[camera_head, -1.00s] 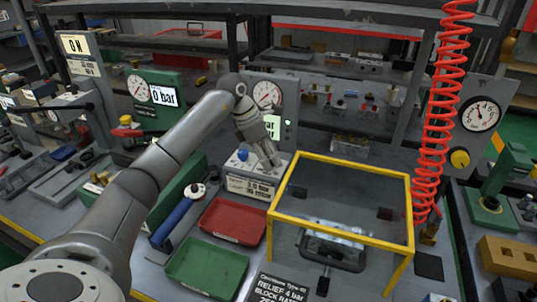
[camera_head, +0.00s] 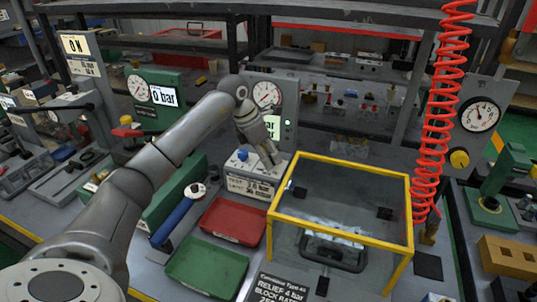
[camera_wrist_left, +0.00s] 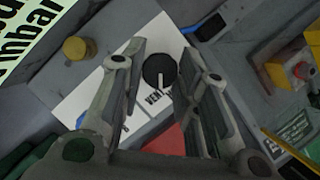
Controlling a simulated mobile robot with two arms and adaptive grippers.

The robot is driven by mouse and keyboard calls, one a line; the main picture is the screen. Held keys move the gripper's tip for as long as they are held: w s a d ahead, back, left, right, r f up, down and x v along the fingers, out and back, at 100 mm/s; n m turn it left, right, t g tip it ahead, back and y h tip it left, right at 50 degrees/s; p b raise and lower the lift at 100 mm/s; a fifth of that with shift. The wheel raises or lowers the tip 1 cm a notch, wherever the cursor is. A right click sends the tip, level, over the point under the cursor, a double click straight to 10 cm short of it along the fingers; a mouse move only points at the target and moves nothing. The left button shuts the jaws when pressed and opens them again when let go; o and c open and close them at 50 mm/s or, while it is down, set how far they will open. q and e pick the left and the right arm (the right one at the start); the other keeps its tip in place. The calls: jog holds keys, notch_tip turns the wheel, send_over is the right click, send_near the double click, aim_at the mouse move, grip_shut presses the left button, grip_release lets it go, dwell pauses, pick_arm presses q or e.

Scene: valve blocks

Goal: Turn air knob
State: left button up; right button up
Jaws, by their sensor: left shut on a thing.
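A round black knob (camera_wrist_left: 160,70) with a white pointer line sits on a white plate (camera_wrist_left: 85,100) in the left wrist view. Lettering starting "VEN" is beside it. My left gripper (camera_wrist_left: 166,58) has one finger on each side of this knob and is shut on it. In the head view my left gripper (camera_head: 275,160) points down at the right end of a labelled grey block (camera_head: 250,187), and the knob is hidden behind it. A blue knob (camera_head: 243,155) is on top of the same block. My right gripper is not in view.
A yellow-framed clear box (camera_head: 340,168) stands close right of the gripper. A red tray (camera_head: 233,221) and a green tray (camera_head: 207,268) lie in front. A gauge panel (camera_head: 285,95) rises behind. A coiled red hose (camera_head: 437,120) hangs at right.

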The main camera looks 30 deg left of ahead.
pick_arm(q)
jog(key=n+y, duration=0.1)
jog(key=n, duration=0.3)
jog(key=shift+d+r+t+p, duration=0.1)
jog(key=shift+t+p, duration=0.2)
jog(key=shift+t, duration=0.1)
jog(key=n+y, duration=0.2)
jog(key=n, duration=0.2)
jog(key=shift+d, duration=0.15)
jog(key=n+y, duration=0.1)
jog(key=n, duration=0.4)
jog(key=shift+d+y, duration=0.15)
jog(key=shift+y, duration=0.25)
jog(key=shift+n+g+y+b, duration=0.4)
jog(key=shift+n+g+y, duration=0.15)
jog(key=shift+n, duration=1.15)
jog(key=o, duration=1)
